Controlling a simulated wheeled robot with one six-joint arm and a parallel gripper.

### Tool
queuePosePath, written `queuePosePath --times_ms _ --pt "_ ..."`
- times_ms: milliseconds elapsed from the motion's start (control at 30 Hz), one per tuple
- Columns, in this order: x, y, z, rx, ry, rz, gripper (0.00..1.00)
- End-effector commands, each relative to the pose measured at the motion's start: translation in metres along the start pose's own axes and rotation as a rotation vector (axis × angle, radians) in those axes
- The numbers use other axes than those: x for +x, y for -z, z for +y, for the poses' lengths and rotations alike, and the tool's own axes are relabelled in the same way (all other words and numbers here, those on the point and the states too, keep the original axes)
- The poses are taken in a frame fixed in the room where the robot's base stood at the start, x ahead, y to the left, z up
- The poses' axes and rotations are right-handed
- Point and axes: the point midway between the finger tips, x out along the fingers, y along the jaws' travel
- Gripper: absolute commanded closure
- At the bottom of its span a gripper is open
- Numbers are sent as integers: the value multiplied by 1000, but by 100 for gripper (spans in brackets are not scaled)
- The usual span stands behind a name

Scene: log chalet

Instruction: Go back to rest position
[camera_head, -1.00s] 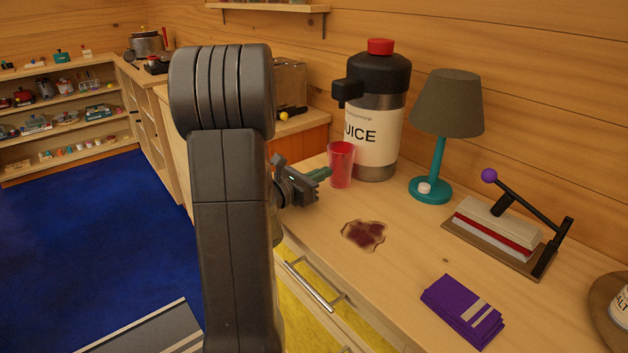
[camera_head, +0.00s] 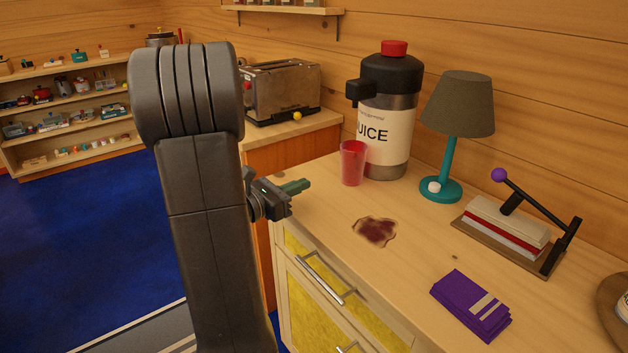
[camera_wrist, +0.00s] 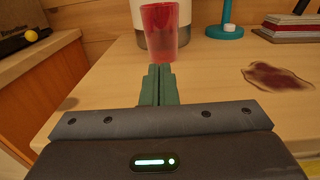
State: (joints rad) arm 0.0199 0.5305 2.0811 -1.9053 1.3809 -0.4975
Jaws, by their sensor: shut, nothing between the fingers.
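My gripper (camera_head: 298,187) is at the left edge of the wooden counter (camera_head: 420,250), a little left of the red cup. Its green fingers are shut with nothing between them, as the wrist view (camera_wrist: 158,84) also shows. The red cup (camera_head: 352,163) stands upright on the counter in front of the juice dispenser (camera_head: 392,120). The cup (camera_wrist: 161,30) is straight ahead of the fingertips in the wrist view, with a gap between. My arm covers part of the scene left of the counter.
A dark red spill (camera_head: 375,231) and a folded purple cloth (camera_head: 471,304) lie on the counter. A teal lamp (camera_head: 447,165) and a lever press (camera_head: 512,229) stand behind. A toaster (camera_head: 283,92) sits on the lower counter. Blue floor (camera_head: 80,240) is clear at left.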

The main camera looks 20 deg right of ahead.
Motion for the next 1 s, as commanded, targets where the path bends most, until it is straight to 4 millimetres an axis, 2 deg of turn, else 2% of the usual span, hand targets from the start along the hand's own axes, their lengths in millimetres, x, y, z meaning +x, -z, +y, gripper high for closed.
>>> queuePosePath --times_ms 33,200,400,767,1000 --pt "-8 0 0 -1 -3 0 100" --pt "-24 0 0 0 -2 0 100" --pt "-31 0 0 0 0 -1 100" --pt "-29 0 0 0 2 0 100" --pt "-9 1 -2 0 6 1 100"
